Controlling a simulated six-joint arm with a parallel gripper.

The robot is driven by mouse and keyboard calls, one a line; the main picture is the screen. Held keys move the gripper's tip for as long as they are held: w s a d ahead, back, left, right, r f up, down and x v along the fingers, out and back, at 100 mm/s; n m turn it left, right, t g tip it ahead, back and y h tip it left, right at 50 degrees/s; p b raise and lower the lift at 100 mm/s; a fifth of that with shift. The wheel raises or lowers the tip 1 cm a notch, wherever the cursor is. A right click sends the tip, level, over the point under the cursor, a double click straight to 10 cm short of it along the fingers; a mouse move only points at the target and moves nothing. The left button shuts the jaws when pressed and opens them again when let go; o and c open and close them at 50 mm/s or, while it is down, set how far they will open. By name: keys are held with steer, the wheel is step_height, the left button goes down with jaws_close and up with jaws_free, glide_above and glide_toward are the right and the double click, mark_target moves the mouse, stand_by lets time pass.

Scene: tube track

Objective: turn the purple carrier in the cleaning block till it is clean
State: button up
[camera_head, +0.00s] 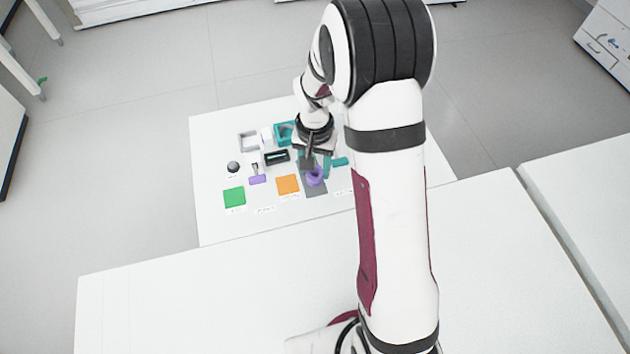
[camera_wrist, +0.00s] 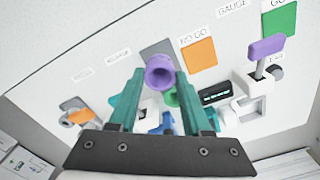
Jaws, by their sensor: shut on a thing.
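The purple carrier (camera_wrist: 159,72) is a round piece with a funnel-like open end, seen between the tips of my gripper (camera_wrist: 158,84) in the wrist view. The two teal fingers are shut on it from both sides. In the head view the purple carrier (camera_head: 315,177) shows under my gripper (camera_head: 313,166), in front of a dark grey pad (camera_head: 316,190). I cannot tell which piece is the cleaning block, nor whether the carrier sits in it or is above it. No dirt can be made out on the carrier at this size.
An orange square (camera_head: 288,184) and a green square (camera_head: 234,197) lie left of the carrier. My arm hides the table's right part.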

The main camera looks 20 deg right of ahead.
steer(key=shift+r, duration=1.25)
